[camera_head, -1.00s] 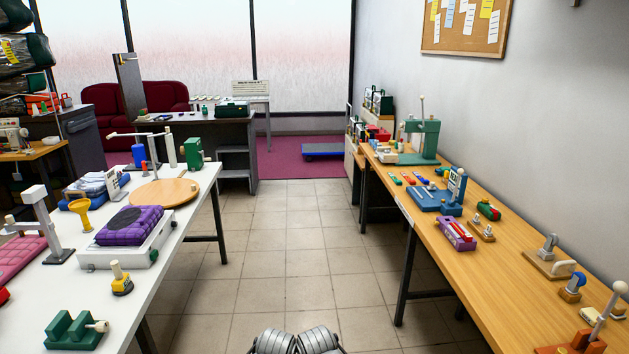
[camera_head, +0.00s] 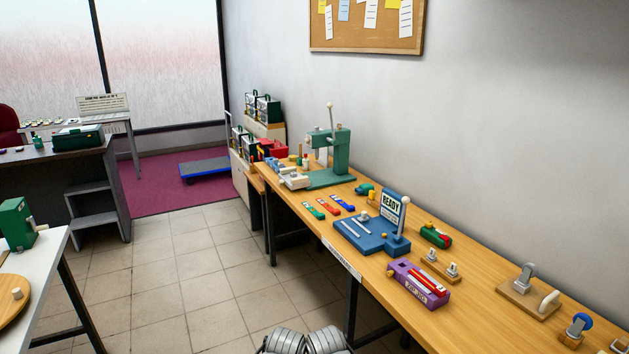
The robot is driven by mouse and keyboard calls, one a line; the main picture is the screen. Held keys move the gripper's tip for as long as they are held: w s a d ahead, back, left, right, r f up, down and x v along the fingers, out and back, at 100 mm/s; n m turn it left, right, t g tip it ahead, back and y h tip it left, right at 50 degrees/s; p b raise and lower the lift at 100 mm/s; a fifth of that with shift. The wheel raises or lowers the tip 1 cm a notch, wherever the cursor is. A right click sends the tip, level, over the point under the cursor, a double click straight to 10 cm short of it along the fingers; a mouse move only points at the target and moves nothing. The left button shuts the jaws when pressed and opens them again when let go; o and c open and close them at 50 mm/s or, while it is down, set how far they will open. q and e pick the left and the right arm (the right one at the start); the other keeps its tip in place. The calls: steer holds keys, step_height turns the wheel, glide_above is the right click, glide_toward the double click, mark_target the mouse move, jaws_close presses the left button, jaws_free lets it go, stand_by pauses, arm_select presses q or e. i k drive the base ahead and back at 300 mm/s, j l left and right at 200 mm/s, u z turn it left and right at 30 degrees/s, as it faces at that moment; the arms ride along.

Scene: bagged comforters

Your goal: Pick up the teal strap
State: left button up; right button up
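Several short coloured straps lie in a row on the wooden bench (camera_head: 470,290) at the right. The leftmost strap (camera_head: 313,212) looks green to teal, and I take it as the teal strap. A red-orange strap (camera_head: 328,207) and a blue strap (camera_head: 343,202) lie just right of it, apart from each other. Neither gripper shows. Only two silver ribbed parts of mine are at the bottom edge, well short of the straps.
A blue fixture with a READY sign (camera_head: 391,208) stands right of the straps. A green press (camera_head: 330,160) stands behind them. A purple box (camera_head: 419,284) is nearer me. Tiled floor (camera_head: 215,290) is clear between the bench and the white table (camera_head: 45,275).

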mark_target(320, 215)
steer(key=i+j+z, duration=0.15)
steer(key=i+j, duration=0.15)
steer(key=z, duration=0.6)
steer(key=i+j+z, duration=0.1)
steer(key=j+z, duration=1)
steer(key=j, duration=0.55)
steer(key=k+j, duration=0.1)
steer(key=j, duration=0.5)
steer(key=j+z, duration=0.15)
steer(key=j, duration=0.45)
steer(key=i, duration=0.4)
